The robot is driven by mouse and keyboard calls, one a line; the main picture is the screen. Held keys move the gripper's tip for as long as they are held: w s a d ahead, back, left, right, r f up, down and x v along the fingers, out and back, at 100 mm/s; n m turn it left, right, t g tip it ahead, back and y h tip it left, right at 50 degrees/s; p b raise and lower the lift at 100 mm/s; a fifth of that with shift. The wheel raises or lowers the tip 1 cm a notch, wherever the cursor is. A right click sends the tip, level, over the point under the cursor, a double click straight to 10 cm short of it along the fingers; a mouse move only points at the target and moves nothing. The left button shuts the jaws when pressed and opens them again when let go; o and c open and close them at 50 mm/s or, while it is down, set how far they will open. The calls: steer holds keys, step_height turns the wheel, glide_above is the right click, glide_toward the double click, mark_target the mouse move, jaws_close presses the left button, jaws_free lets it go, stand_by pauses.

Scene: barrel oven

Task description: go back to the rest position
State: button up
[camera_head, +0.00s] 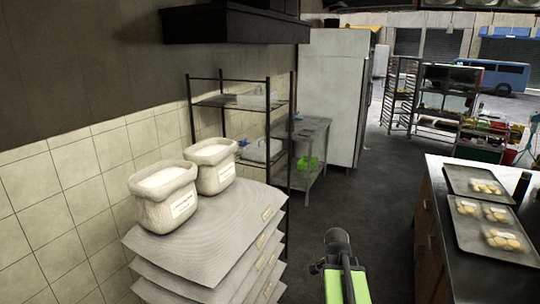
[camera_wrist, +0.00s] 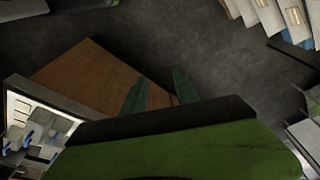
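My gripper (camera_wrist: 160,80) shows in the wrist view as two dark green fingers. They stand apart, with brown wood and dark floor seen past them and nothing held between. A broad green and black part of my own arm fills the lower part of that view. In the head view a green and black piece of my arm rises at the bottom centre, over the aisle between the sacks and the counter. The fingers cannot be made out there.
Stacked grey sacks (camera_head: 180,249) bearing two open white sacks (camera_head: 163,197) stand left. A counter (camera_head: 462,258) with trays of dough (camera_head: 501,239) stands right. A wire shelf (camera_head: 235,103), a steel table (camera_head: 309,130) and a tall white cabinet (camera_head: 333,90) stand behind. The dark floor (camera_head: 375,185) between is clear.

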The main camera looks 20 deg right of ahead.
steer(key=w+a+f+n+y+b, duration=0.1)
steer(key=w+a+f+n+b, duration=0.1)
steer(key=a+n, duration=0.6)
steer(key=w+a+f+n+y+b, duration=0.1)
steer(key=a+n, duration=0.7)
steer(key=a, duration=1.5)
steer(key=shift+w+a+f+b, duration=0.3)
steer(key=shift+w+f+b, duration=0.15)
steer(key=shift+w+f, duration=0.6)
steer(key=shift+s+f, duration=0.15)
